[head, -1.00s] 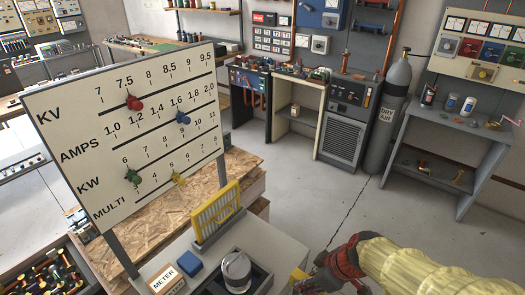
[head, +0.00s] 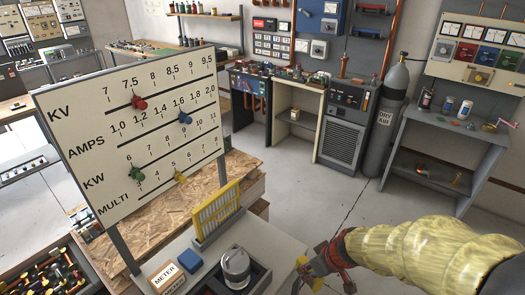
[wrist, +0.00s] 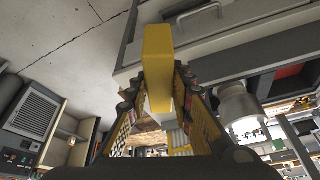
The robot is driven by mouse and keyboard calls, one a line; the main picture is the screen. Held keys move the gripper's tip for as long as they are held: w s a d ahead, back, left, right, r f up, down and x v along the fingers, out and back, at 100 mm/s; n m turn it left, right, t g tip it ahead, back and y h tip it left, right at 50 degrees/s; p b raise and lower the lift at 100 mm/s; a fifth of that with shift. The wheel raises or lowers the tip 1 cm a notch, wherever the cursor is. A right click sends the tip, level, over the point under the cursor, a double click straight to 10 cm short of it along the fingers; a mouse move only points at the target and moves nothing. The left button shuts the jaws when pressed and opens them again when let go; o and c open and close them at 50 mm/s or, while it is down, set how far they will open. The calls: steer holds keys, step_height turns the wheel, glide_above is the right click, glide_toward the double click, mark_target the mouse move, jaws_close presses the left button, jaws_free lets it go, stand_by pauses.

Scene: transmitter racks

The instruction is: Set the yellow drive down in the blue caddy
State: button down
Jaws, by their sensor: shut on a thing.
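My gripper (head: 312,270) is at the lower middle of the head view, beside the right side of the bench with the meter box. In the wrist view my gripper (wrist: 160,95) is shut on the yellow drive (wrist: 158,62), a plain yellow block standing up between the fingers. A small yellow end of the drive (head: 302,261) shows at the fingertips in the head view. A small blue box (head: 187,264) sits on the bench behind the meter box; I cannot tell if it is the blue caddy. No other blue caddy is clear in view.
The bench top (head: 205,250) also holds a yellow slatted frame (head: 215,212), a meter box (head: 164,275) and a silver cylinder (head: 236,264) in a dark tray. A large scale board (head: 130,130) stands at left. The floor (head: 310,195) behind is open.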

steer(key=w+d+f+m+h, duration=0.2)
steer(key=w+d+f+m, duration=0.2)
steer(key=w+f+m, duration=0.2)
step_height(320, 180, down, 3)
steer(key=w, duration=0.2)
steer(key=shift+w+d+t+h, duration=0.3)
steer(key=shift+w+d+t, duration=0.05)
steer(key=shift+w+t, duration=0.05)
